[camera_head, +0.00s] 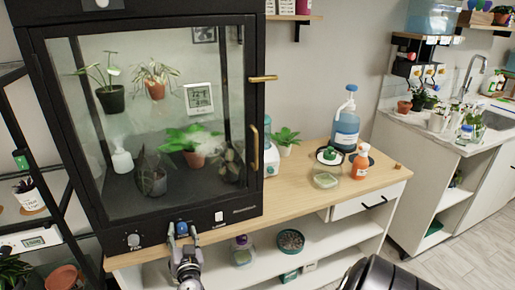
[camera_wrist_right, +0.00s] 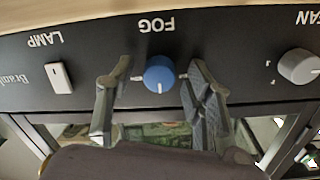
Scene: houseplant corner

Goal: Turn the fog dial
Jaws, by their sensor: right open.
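The fog dial is a round blue knob (camera_wrist_right: 159,74) with a white pointer line, under the upside-down word FOG on the black panel in the right wrist view. It also shows as a small blue spot (camera_head: 182,228) on the lower front of the plant cabinet in the head view. My right gripper (camera_wrist_right: 158,82) is open, with one finger on each side of the dial. Gaps show between the fingers and the knob in the wrist view. In the head view my right gripper (camera_head: 183,243) is at the panel, in front of the dial. My left gripper is in neither view.
On the same panel are a white lamp switch (camera_wrist_right: 60,77) and a grey fan dial (camera_wrist_right: 299,66). The glass cabinet (camera_head: 255,100) holds several plants and has a brass handle (camera_head: 254,148). The wooden bench (camera_head: 310,195) carries bottles to the right.

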